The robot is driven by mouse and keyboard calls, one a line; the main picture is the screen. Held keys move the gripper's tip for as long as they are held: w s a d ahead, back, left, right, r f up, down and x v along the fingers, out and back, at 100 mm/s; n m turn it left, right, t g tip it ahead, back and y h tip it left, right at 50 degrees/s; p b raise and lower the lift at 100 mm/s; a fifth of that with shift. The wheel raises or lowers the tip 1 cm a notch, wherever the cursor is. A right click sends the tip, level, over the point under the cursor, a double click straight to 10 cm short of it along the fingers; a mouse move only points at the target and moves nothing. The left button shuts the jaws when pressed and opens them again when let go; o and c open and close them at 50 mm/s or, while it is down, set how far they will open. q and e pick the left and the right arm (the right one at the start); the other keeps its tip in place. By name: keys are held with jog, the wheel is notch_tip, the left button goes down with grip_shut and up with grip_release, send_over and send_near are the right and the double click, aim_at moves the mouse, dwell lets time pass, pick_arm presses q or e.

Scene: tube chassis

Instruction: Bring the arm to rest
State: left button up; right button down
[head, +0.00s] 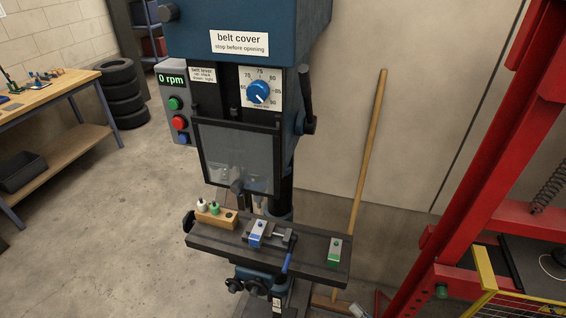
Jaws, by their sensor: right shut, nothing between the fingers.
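The drill press (247,30) stands in the middle of the head view, with a dark work table (312,262) low on its column. My left gripper is not in view.
The drill table holds a wooden block (216,218) with bottles, a vise (268,236) and a green-and-grey block (334,252). A broom handle (367,150) leans on the wall. A red frame (440,200) stands at right. Floor at left is clear.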

jog(key=s+d+f+m+g+h, duration=0.1)
jog(key=s+f+g+h, duration=0.15)
jog(key=f+h, duration=0.65)
jog(key=s+f+g+h, duration=0.2)
jog(key=s+f, duration=0.2)
jog(key=f, duration=1)
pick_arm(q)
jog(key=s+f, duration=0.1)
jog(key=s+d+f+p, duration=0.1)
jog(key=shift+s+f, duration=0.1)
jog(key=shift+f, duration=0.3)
pick_arm(e)
jog(key=s+a+f+n+g+h, duration=0.1)
jog(key=s+f+g, duration=0.3)
jog(key=s, duration=0.6)
jog(key=s+a+f+n+g+h, duration=0.1)
jog(key=s+f+g, duration=0.4)
jog(key=s, duration=0.6)
notch_tip(320, 180, down, 2)
jog(key=shift+f+h, duration=0.15)
jog(key=shift+h, duration=0.25)
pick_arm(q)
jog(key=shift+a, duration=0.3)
pick_arm(e)
jog(key=shift+a, duration=0.25)
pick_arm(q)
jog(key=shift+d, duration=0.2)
pick_arm(e)
jog(key=shift+d, duration=0.25)
